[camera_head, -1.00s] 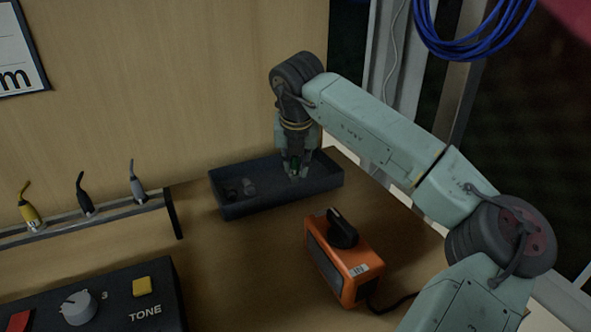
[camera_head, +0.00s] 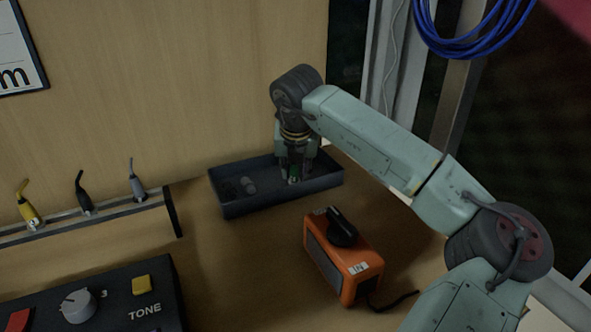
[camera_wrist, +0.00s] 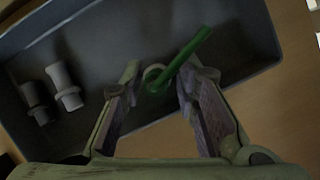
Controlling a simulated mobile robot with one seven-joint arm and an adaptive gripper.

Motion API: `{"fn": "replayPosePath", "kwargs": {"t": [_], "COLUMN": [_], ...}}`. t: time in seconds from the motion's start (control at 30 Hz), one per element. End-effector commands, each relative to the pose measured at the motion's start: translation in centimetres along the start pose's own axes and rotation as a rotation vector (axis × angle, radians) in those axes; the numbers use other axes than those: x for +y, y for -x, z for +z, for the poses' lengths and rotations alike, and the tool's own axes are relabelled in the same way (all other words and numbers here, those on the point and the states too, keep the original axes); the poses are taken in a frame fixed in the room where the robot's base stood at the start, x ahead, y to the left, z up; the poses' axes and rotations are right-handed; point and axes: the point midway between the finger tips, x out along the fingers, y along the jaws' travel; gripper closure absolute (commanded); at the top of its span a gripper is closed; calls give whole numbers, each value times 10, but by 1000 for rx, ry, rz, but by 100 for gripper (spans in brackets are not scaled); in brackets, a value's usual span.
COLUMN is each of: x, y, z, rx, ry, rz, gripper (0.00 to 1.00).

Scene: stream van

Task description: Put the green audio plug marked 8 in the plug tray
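The green plug (camera_head: 294,174) is inside the dark plug tray (camera_head: 238,209), toward its right end. In the wrist view the green plug (camera_wrist: 180,62) shows its bent green tail pointing to the upper right, with a pale ring at its lower end. My gripper (camera_head: 296,178) points down into the tray. In the wrist view my gripper (camera_wrist: 160,82) has its fingers apart on either side of the plug, with a gap showing on both sides. The mark 8 cannot be read. Whether the plug touches the tray floor (camera_wrist: 110,30) is hard to tell.
A black plug (camera_wrist: 36,100) and a grey plug (camera_wrist: 64,86) are in the tray's left part. Yellow (camera_head: 28,207), black (camera_head: 83,195) and grey (camera_head: 136,182) plugs stand in a rail at left. An orange box (camera_head: 343,262) stands in front of the tray.

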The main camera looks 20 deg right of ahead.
Motion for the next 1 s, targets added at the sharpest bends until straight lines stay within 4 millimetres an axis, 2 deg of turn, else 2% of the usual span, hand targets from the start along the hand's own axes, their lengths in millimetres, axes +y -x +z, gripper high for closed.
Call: {"fn": "replayPosePath", "kwargs": {"t": [0.17,0.4,0.6,0.8,1.0], "x": [0,-1,0,0,0], "y": [18,70,106,122,123], "z": [2,1,1,1,1], "rx": [-4,-4,-3,-1,0], "ry": [0,0,-1,0,0], "rz": [-2,-3,-2,-1,0], "gripper": [72,72,72,72,72]}}
